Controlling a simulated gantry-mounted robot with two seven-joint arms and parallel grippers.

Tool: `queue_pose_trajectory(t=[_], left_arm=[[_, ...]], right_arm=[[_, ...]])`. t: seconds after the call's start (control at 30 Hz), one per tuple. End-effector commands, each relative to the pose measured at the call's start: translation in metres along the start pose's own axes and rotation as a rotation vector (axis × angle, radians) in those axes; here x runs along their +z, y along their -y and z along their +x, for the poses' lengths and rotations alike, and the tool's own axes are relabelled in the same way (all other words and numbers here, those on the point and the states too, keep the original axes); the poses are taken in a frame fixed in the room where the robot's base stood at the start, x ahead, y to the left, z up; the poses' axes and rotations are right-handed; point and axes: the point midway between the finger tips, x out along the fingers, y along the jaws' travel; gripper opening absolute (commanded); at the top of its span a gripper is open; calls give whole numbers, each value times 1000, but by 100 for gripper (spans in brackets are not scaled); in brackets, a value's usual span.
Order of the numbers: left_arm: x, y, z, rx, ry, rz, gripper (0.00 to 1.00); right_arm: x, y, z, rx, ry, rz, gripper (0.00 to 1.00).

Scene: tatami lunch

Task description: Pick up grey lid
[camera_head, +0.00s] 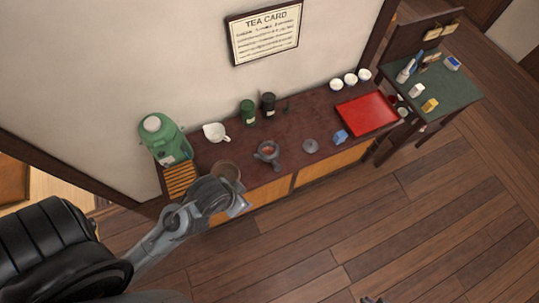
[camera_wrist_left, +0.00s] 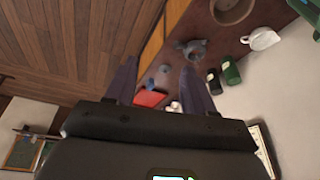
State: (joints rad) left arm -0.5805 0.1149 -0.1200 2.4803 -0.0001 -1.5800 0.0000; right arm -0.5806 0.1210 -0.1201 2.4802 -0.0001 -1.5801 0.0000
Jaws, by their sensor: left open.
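The grey lid (camera_head: 310,146) lies flat on the dark red counter, between the grey teapot (camera_head: 267,153) and a blue block (camera_head: 340,136). In the left wrist view the lid (camera_wrist_left: 165,69) is small and shows between my fingers, beyond their tips. My left gripper (camera_head: 243,205) is open and empty near the counter's front edge, to the left of the lid and well apart from it. Its two fingers (camera_wrist_left: 160,65) also show in the left wrist view. A small dark tip at the bottom edge of the head view may be my right gripper (camera_head: 372,300); its jaws cannot be made out.
The counter (camera_head: 291,170) also bears a brown bowl (camera_head: 226,170), a white pouring cup (camera_head: 216,132), green (camera_head: 248,112) and black (camera_head: 268,103) canisters, a red tray (camera_head: 366,112) and white cups (camera_head: 350,79). A green dispenser (camera_head: 165,140) stands at the left. The wooden floor in front is clear.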

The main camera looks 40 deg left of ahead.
Motion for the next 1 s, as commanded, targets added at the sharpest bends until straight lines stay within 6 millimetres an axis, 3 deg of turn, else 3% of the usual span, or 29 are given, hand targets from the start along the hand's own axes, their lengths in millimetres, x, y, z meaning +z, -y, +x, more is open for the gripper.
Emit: queue_pose_trajectory(t=[0.23, 0.53, 0.83, 1.0], left_arm=[[1, 2, 0, -7, 1, 8, 55], [1, 2, 0, -8, 2, 10, 100], [-3, 0, 0, 0, -15, -17, 100], [-25, -7, 4, 8, -134, 9, 100]], right_arm=[[0, 1, 0, -4, -1, 5, 0], [0, 1, 0, -4, -1, 5, 0], [0, 0, 0, 0, 0, 1, 0], [0, -1, 0, 3, 1, -4, 0]])
